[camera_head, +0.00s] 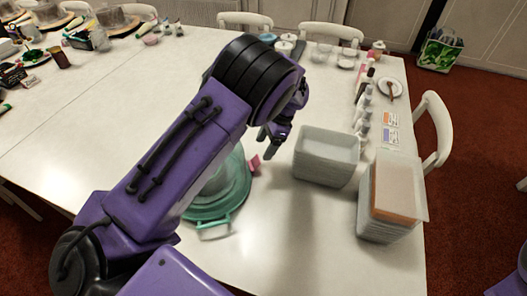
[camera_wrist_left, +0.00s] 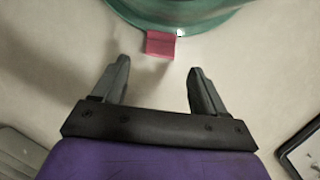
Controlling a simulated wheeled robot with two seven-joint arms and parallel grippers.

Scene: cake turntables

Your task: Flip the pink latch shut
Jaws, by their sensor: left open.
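The pink latch (camera_wrist_left: 160,45) sticks out from the rim of the green turntable (camera_wrist_left: 185,14) at the top of the left wrist view. It also shows in the head view as a small pink tab (camera_head: 254,162) at the right side of the turntable (camera_head: 205,213). My left gripper (camera_wrist_left: 158,88) is open and empty, with the latch just beyond the space between its fingertips and apart from them. In the head view my left arm covers much of the turntable, and the left gripper (camera_head: 268,143) is partly hidden. My right gripper is not in view.
A stack of clear containers (camera_head: 327,157) stands right of the turntable, and a second stack with an orange lid (camera_head: 396,192) stands farther right. Several bottles (camera_head: 363,118) line the table's right side.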

